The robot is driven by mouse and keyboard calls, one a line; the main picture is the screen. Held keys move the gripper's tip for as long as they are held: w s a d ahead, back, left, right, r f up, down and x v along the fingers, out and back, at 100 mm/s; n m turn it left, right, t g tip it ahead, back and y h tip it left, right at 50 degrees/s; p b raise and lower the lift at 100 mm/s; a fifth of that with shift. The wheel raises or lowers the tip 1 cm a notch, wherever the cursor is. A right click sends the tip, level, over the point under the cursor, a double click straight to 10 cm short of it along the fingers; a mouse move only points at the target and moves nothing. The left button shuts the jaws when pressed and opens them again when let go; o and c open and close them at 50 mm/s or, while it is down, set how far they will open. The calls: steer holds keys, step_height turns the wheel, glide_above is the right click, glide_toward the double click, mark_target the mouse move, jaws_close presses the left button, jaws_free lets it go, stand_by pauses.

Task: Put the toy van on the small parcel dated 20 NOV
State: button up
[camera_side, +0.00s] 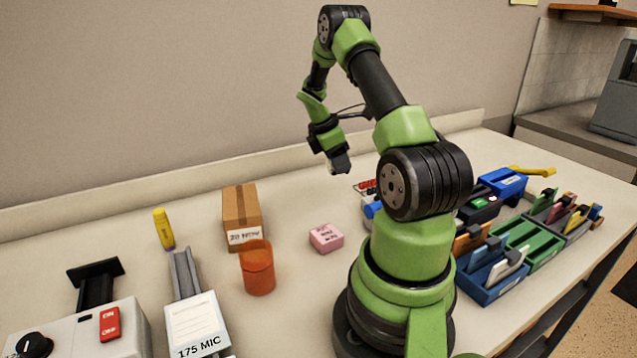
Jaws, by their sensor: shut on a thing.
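The small parcel (240,206) is a brown cardboard box with a tape strip, upright on the table left of centre. Its white front label reads 20 NOV, and its top is bare. My gripper (339,162) is raised above the table, to the right of and higher in the picture than the parcel. It is shut on a small greyish thing at its fingertips, too small and dark to identify. I cannot make out the toy van for certain.
An orange cup (257,270) stands close in front of the parcel. A yellow marker (164,229) stands to its left. A pink block (326,238) lies to the right, with clear table between. A device labelled 175 MIC (194,322) is front left. Coloured trays (492,291) stand right.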

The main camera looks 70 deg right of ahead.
steer(key=shift+w+r, duration=0.1)
steer(key=shift+r, duration=0.3)
steer(key=w+a+r+n+h, duration=0.1)
steer(key=w+a+r+n, duration=0.25)
steer(key=w+a, duration=0.4)
step_height(320, 180, up, 4)
steer(key=n+t, duration=0.2)
steer(key=n, duration=0.2)
glide_above(245, 197)
steer(key=a, duration=0.2)
steer(key=shift+h, duration=0.4)
steer(key=f, duration=0.4)
steer(key=shift+w+d+f, duration=0.15)
steer(key=shift+d+f, duration=0.1)
steer(key=shift+f, duration=2.15)
steer(key=shift+f, duration=0.15)
steer(key=o, duration=0.9)
steer(key=shift+m, duration=0.25)
